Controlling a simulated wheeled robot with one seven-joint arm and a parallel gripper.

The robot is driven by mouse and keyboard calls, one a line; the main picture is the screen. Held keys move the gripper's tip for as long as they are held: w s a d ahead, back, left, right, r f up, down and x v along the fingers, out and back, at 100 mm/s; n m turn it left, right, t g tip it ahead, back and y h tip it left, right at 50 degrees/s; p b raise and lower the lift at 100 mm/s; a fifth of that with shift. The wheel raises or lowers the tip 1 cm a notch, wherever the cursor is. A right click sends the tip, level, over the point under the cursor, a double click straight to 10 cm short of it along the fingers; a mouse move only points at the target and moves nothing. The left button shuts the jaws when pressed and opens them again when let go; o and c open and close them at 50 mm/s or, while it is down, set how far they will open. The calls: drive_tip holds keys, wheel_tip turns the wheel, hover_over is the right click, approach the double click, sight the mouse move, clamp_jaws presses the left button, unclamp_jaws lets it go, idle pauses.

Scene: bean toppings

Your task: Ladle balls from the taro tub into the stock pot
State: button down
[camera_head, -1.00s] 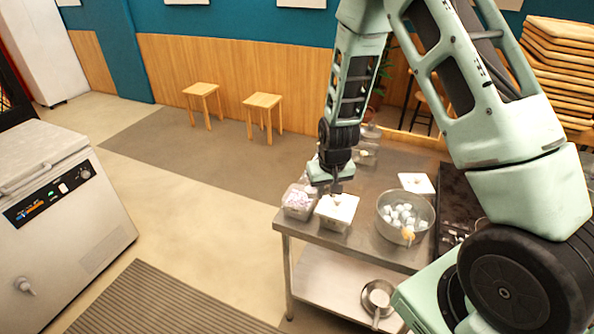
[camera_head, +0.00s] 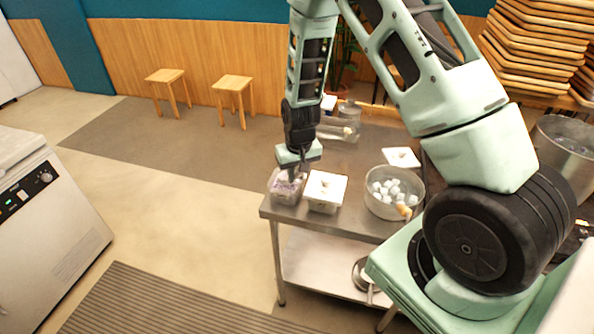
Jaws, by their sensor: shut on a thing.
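The taro tub (camera_head: 275,196) is a clear open tub with pale purple balls at the left corner of the metal table. My gripper (camera_head: 293,174) points down right over it, shut on what looks like the ladle; the held part is small, dark and mostly hidden by the fingers and tub. I cannot tell whether it touches the balls. A large grey metal pot (camera_head: 566,146), perhaps the stock pot, stands at the far right, partly behind my arm.
A white-lidded tub (camera_head: 325,191) stands just right of the taro tub. A metal bowl (camera_head: 392,211) of white pieces is further right. A loose white lid (camera_head: 402,157) and a clear container (camera_head: 338,130) lie behind. A pan (camera_head: 361,272) sits on the lower shelf.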

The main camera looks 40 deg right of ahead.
wheel_tip(320, 180, down, 7)
drive_tip(key=w+t+b, duration=0.1)
drive_tip(key=b, duration=0.6)
drive_tip(key=shift+d+t, duration=0.15)
drive_tip(key=shift+t, duration=0.25)
drive_tip(key=shift+b, duration=0.4)
drive_tip(key=shift+s+r+t+h, duration=0.15)
drive_tip(key=shift+r+t, duration=0.2)
drive_tip(key=shift+r, duration=0.6)
drive_tip(key=shift+s+r+t+h, duration=0.2)
drive_tip(key=shift+r+t, duration=0.2)
drive_tip(key=shift+r, duration=0.55)
drive_tip(key=shift+s+r+t+h, duration=0.15)
drive_tip(key=shift+r+t, duration=0.2)
drive_tip(key=shift+r, duration=0.6)
